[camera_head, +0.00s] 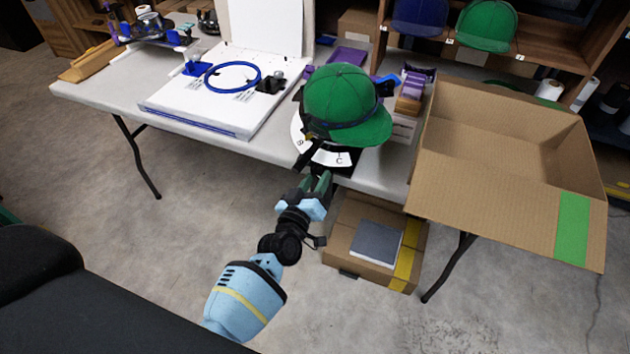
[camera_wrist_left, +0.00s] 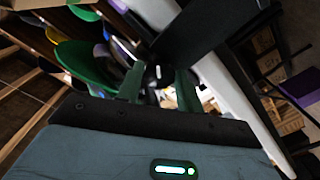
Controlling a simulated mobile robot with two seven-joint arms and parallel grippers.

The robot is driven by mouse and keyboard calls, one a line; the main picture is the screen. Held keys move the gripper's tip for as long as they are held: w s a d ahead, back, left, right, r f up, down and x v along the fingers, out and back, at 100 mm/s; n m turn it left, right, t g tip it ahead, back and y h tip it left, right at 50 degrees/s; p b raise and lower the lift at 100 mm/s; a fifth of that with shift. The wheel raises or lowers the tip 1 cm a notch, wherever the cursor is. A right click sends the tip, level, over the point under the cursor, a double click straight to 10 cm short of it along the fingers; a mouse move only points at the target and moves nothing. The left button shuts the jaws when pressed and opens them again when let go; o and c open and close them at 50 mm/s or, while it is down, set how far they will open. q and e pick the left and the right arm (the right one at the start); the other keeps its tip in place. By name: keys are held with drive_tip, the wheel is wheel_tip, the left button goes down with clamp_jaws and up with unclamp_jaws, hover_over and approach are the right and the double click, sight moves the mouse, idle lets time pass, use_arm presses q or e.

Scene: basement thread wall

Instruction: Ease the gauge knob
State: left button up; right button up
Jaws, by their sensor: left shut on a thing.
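A green cap (camera_head: 345,95) sits on a gauge at the front edge of the table. Under the cap shows the gauge's white lettered dial (camera_head: 332,158), with a black part (camera_head: 307,153) at its front left. My left gripper (camera_head: 321,178) is just in front of and below the dial, its green fingers pointing up at it. In the left wrist view the fingers (camera_wrist_left: 158,78) are close around a small dark part, which I take to be the gauge knob; the fingers mostly hide it. The cap (camera_wrist_left: 85,65) shows beyond them at the left. My right gripper is out of view.
A white board (camera_head: 215,95) with a blue hoop (camera_head: 232,77) lies left of the gauge. A large open cardboard box (camera_head: 505,150) stands at the right. A smaller box (camera_head: 375,270) is under the table. Purple-and-brown boxes (camera_head: 411,92) stand right of the cap.

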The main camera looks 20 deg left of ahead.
use_arm(q)
drive_tip(key=n, duration=0.3)
drive_tip(key=shift+n, duration=0.3)
drive_tip(key=shift+d+r+n+b, duration=0.1)
drive_tip(key=shift+n+b, duration=0.3)
drive_tip(key=shift+n, duration=1.3)
drive_tip(key=o, duration=1)
drive_tip(key=shift+s+p, duration=0.3)
drive_tip(key=shift+s, duration=3.6)
